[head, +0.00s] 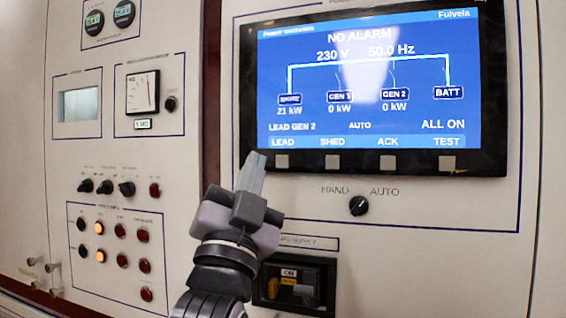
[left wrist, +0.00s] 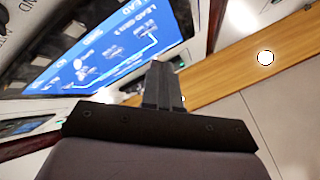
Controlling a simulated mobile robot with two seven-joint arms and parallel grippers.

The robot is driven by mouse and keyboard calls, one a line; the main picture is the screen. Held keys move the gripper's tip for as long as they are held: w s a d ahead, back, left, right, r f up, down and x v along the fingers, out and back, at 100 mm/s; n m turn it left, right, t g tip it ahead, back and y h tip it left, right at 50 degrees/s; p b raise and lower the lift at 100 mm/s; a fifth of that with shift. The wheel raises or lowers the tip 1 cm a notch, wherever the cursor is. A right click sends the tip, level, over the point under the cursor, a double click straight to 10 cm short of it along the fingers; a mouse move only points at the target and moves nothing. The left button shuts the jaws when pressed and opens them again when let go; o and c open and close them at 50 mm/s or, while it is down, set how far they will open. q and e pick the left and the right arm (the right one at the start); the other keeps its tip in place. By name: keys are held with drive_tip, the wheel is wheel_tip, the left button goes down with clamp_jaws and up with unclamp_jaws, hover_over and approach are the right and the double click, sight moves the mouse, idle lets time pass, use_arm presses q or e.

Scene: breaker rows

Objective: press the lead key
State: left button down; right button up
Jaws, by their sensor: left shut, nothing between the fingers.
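The lead key (head: 281,161) is a small grey square button on the black bezel, under the word LEAD on the blue screen (head: 350,100). The screen reads "NO ALARM" and "LEAD GEN 2". My left gripper (head: 256,160) is shut and empty, pointing up, with its tips just left of the lead key in the head view. I cannot tell whether the tips touch the panel. In the left wrist view the shut fingers (left wrist: 162,85) stand before the tilted screen (left wrist: 110,50), and the lead key is not clearly visible. My right gripper is not in view.
More grey keys sit right of the lead key under SHED (head: 332,162), ACK (head: 388,162) and TEST (head: 446,162). Below is a HAND/AUTO knob (head: 359,205) and a recessed breaker switch (head: 295,285). The left panel carries knobs, lamps and a meter (head: 143,92).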

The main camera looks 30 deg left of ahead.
sight(282, 162)
use_arm(q)
drive_tip(key=shift+w+a+b, duration=0.1)
drive_tip(key=shift+w+a, duration=0.25)
drive_tip(key=shift+w, duration=1.05)
drive_tip(key=shift+w+a+b, duration=0.15)
drive_tip(key=shift+w+a, duration=0.2)
drive_tip(key=shift+w, duration=1.1)
drive_tip(key=shift+w+a+b, duration=0.1)
drive_tip(key=shift+w+a, duration=0.25)
drive_tip(key=shift+w, duration=1.05)
drive_tip(key=shift+w, duration=0.1)
drive_tip(key=shift+w, duration=0.3)
drive_tip(key=shift+w+a, duration=0.2)
drive_tip(key=shift+w, duration=0.2)
drive_tip(key=shift+s, duration=0.1)
drive_tip(key=shift+s+d, duration=0.2)
drive_tip(key=shift+s, duration=0.5)
